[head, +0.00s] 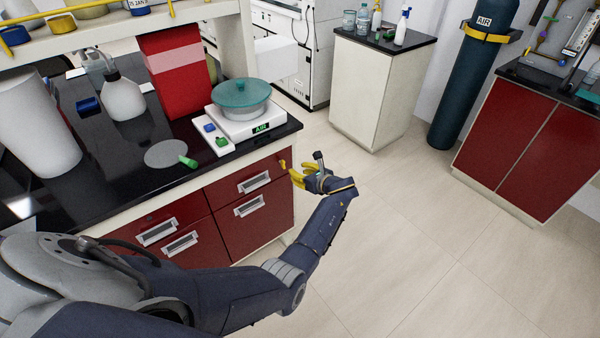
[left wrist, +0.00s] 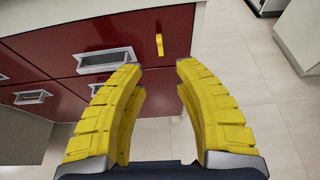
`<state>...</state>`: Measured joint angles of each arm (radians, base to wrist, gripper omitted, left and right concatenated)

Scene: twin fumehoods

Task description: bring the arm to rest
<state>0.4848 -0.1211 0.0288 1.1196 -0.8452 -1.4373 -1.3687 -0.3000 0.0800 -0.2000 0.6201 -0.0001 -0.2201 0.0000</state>
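My left gripper (head: 294,173) has yellow fingers and hangs in front of the red drawers at the bench's right end, below the countertop. In the left wrist view its two fingers (left wrist: 160,66) are apart with nothing between them, and the floor and drawer front show through the gap. My left arm (head: 235,290) reaches in from the lower left with its elbow low and its forearm angled up. My right gripper shows in neither view.
The black countertop (head: 98,205) holds a balance (head: 241,122) with a teal-lidded dish, a red box (head: 174,80), a wash bottle (head: 123,98) and a white container (head: 35,125). A dark gas cylinder (head: 472,75) stands at the back right. The floor (head: 410,230) is clear.

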